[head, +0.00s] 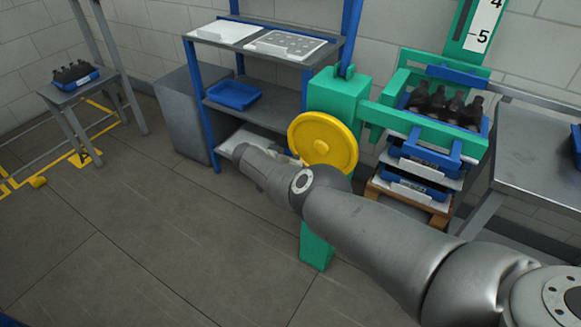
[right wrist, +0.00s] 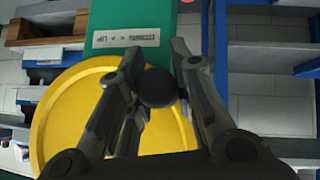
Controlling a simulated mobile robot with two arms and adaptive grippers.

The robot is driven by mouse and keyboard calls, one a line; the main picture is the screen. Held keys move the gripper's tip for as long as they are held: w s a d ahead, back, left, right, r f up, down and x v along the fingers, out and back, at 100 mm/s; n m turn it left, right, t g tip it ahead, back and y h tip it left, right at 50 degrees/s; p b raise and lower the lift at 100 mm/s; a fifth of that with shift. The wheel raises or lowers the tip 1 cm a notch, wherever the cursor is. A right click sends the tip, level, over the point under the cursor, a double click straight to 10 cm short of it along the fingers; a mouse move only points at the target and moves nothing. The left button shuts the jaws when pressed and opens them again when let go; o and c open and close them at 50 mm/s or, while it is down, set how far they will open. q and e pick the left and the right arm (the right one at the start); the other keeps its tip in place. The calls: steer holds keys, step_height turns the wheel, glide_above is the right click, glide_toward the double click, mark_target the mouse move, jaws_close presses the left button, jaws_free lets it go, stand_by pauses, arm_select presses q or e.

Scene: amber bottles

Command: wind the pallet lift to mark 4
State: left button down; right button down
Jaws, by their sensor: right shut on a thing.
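The yellow handwheel (head: 322,143) is on the green lift post (head: 338,98). In the right wrist view, my right gripper (right wrist: 156,62) is shut on the black knob (right wrist: 157,88) of the yellow wheel (right wrist: 75,112). In the head view my right arm hides the gripper and knob. The green lift frame (head: 430,131) surrounds a blue crate of dark bottles (head: 441,105), above stacked blue crates (head: 416,187) on a wooden pallet (head: 407,204). The white scale (head: 483,25) shows marks 4 and 5; its upper part is cut off. My left gripper is out of view.
A blue-framed shelf (head: 262,70) with trays stands left of the post. A grey table (head: 540,150) stands at the right. A small stand (head: 85,95) with a bottle crate is at the far left.

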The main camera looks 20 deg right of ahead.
steer(key=shift+w+d+r, duration=0.25)
steer(key=shift+d+r, duration=0.15)
steer(key=shift+d, duration=0.15)
steer(key=c, duration=1.3)
jaws_free()
steer(key=shift+f, duration=0.1)
steer(key=shift+c, duration=0.2)
steer(key=shift+o, duration=0.4)
steer(key=shift+f, duration=0.2)
steer(key=shift+s+a, duration=0.1)
steer(key=shift+s, duration=0.05)
